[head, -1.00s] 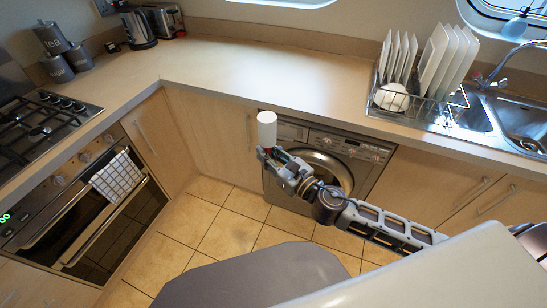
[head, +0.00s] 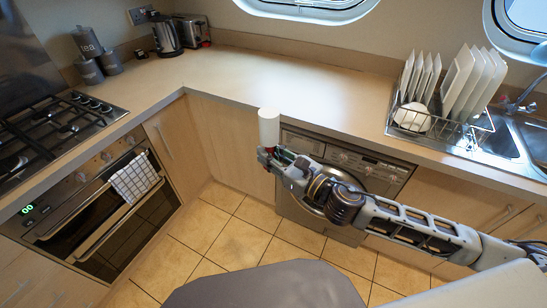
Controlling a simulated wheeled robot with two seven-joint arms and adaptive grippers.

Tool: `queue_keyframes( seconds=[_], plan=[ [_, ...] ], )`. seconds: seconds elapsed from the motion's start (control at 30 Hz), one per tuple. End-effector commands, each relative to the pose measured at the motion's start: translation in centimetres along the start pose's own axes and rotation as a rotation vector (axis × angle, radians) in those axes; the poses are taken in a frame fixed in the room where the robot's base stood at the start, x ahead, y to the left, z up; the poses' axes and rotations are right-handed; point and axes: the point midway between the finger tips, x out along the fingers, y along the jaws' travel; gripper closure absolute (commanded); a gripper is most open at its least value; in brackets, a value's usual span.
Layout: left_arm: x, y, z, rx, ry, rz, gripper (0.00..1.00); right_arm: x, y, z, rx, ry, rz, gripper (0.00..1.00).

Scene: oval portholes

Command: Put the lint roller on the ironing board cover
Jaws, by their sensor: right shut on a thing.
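My right gripper (head: 270,155) is shut on the lint roller (head: 269,128), which has a white cylinder on top and a dark red part below it. The roller is upright, held in the air in front of the cabinets and to the left of the washing machine door. The fingers partly hide its lower end. I see no ironing board cover in this view. My left gripper is not in view.
The worktop (head: 290,85) is mostly clear in the middle. A dish rack (head: 478,131) with plates stands at right by the sink. A kettle (head: 166,37), toaster (head: 191,30) and canisters (head: 87,68) stand at back left. The hob (head: 62,130) and oven (head: 108,215) are at left.

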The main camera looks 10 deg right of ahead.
Motion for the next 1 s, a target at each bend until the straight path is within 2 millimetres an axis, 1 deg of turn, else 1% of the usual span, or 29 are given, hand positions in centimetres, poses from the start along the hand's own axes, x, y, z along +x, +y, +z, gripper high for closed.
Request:
queue_keyframes(
  seconds=[0.13,0.4,1.0],
  plan=[
    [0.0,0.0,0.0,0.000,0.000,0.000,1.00,0.3,0.4,0.8,-0.003,-0.002,0.024,1.00],
    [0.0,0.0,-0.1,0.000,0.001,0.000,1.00,0.7,1.0,1.8,-0.002,-0.001,0.058,1.00],
    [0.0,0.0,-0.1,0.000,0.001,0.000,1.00,0.8,1.2,2.1,-0.001,0.000,0.069,1.00]
  ],
)
